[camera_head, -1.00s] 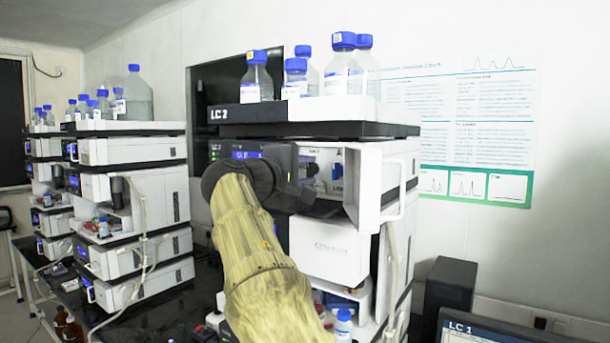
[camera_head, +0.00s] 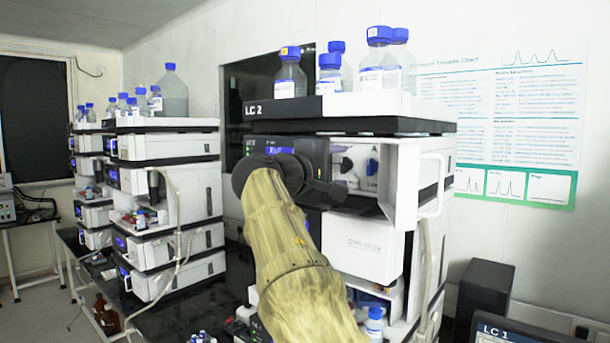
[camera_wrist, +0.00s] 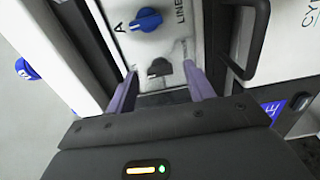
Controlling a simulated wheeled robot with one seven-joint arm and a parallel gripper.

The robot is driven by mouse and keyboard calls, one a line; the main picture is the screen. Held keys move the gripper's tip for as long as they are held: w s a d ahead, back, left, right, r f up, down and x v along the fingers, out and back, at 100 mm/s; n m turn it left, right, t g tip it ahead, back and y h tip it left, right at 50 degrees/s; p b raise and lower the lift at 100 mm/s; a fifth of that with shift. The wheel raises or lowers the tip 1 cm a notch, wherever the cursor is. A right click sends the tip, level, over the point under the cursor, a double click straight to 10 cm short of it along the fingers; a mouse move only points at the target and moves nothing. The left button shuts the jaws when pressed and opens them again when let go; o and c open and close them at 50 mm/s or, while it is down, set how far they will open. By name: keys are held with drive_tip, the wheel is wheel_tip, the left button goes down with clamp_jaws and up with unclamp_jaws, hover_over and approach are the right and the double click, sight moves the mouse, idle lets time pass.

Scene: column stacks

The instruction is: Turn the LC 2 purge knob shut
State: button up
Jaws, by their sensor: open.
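The LC 2 stack (camera_head: 350,125) stands at the centre of the head view, with an open white bay on its front. My gripper (camera_wrist: 162,88) is open in the wrist view, its two purple fingers apart. A small black knob (camera_wrist: 159,68) on a pale panel shows between and just beyond the fingertips; I see no contact. A blue knob (camera_wrist: 147,20) marked A, beside the word LINE, sits farther up that panel; it also shows in the head view (camera_head: 372,167). Which knob is the purge knob cannot be read. My arm hides part of the stack front in the head view.
Blue-capped bottles (camera_head: 380,65) stand on top. Another stack (camera_head: 165,175) is at left, a monitor (camera_head: 500,332) at lower right.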

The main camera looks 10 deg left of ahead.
drive_tip(key=b+v, duration=0.4)
drive_tip(key=v, duration=1.2)
drive_tip(key=shift+s, duration=0.2)
drive_tip(key=shift+a, duration=0.1)
